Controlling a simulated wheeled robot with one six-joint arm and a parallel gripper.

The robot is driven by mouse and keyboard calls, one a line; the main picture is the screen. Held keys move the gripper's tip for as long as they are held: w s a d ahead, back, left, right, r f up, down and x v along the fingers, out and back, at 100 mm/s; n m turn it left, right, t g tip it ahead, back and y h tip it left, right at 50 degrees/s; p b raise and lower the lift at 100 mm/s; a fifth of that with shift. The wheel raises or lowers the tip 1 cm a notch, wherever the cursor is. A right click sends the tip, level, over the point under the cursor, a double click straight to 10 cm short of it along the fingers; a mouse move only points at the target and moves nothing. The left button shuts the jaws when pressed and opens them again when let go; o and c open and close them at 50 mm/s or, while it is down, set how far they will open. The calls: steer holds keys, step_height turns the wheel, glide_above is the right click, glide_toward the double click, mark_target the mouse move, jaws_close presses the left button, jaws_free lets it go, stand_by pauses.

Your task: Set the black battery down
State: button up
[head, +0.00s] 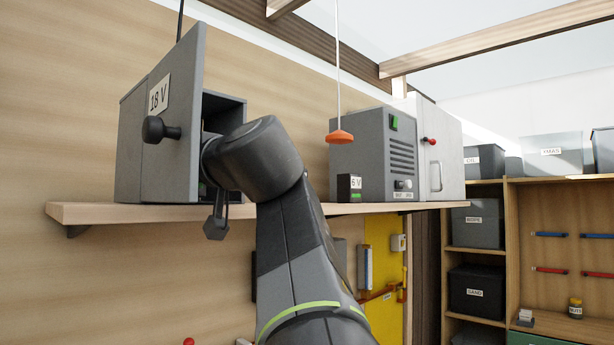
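A small black battery (349,188) with a "6 V" label and a green stripe stands upright on the wall shelf (290,211), in front of a grey vented unit. My arm reaches up to the grey "18 V" cabinet (131,150) on the left of the shelf. Its door (181,125), with a black knob, stands open. My wrist is at the cabinet's opening, and the door and my arm hide my gripper's fingertips. A small green patch (203,189) shows beside the door's edge; I cannot tell what it belongs to or whether my gripper holds anything.
The grey vented unit (372,150) stands right of the cabinet, with a pale cabinet (440,150) beside it. An orange pull (340,137) hangs on a cord in front of the unit. Storage shelves with labelled bins (478,292) stand at the right.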

steer(key=shift+f, duration=0.15)
steer(key=o, duration=1.2)
steer(key=shift+c, duration=0.2)
